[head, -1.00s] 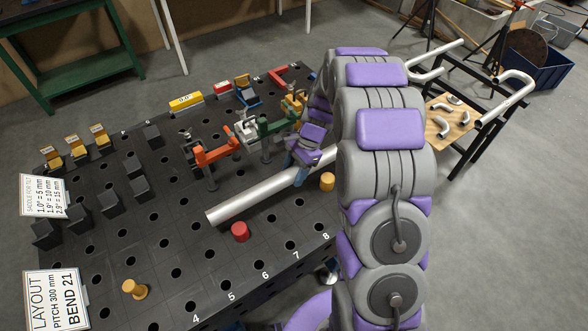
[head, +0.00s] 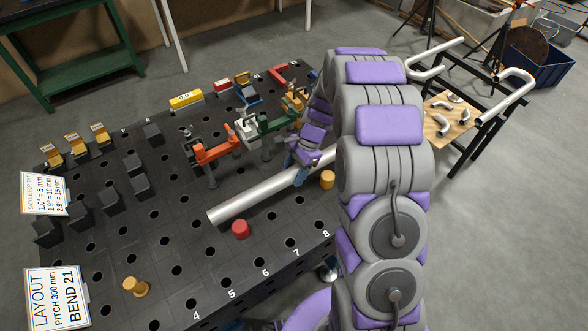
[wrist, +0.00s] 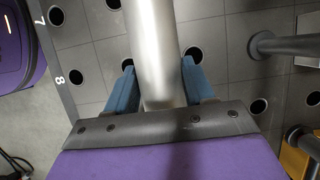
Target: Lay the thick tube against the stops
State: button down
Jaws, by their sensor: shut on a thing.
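The thick tube (head: 258,194) is a straight silver pipe lying slantwise over the dark perforated table, its near end free at lower left. My gripper (head: 308,160) is shut on it toward its far right part. In the wrist view the tube (wrist: 155,45) runs between the two blue fingers of my gripper (wrist: 160,88). A red round peg (head: 240,229) and an orange round peg (head: 328,180) stand on the table along the tube's front side, with a small gap to it. Which pieces are the stops is not marked. The tube's far end is hidden behind my arm.
Orange (head: 215,150) and green (head: 270,124) clamps stand just behind the tube. Several black blocks (head: 110,204) stand at the table's left. Bent pipes (head: 510,95) rest on a rack at right.

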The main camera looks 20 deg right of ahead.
jog(key=shift+f, duration=2)
dwell(0.5)
jog(key=shift+s+d+p, duration=0.1)
jog(key=shift+s+p, duration=0.3)
jog(key=shift+p, duration=0.05)
dwell(0.7)
jog(key=shift+c, duration=1.6)
grip_release()
jog(key=p+v, duration=0.3)
jog(key=v, duration=1.4)
jog(key=shift+r, duration=0.2)
